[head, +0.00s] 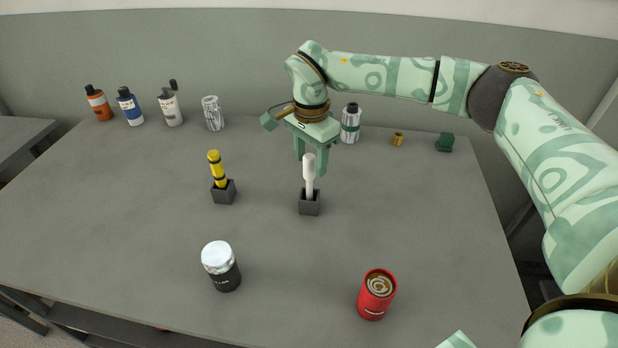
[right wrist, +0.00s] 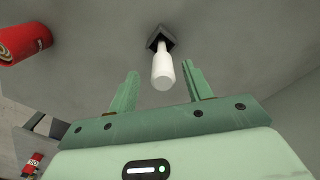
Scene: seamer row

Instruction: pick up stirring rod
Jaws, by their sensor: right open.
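The stirring rod, a white rod with a thicker upper end (head: 309,172), stands upright in a small dark square holder (head: 309,206) near the middle of the table. In the right wrist view the white rod (right wrist: 162,72) points toward me out of its holder (right wrist: 156,38). My right gripper (head: 310,166) is open and points down at the rod's upper end. In the right wrist view its two fingers (right wrist: 161,72) lie on either side of the rod, with gaps on both sides. Nothing is held. My left gripper is not in view.
A yellow-and-black tool (head: 217,168) stands in another dark holder (head: 223,194) to the left. A white-lidded black jar (head: 220,266) and a red can (head: 376,295) are in front. Several bottles and cans line the back edge. The grey table (head: 270,245) is clear between them.

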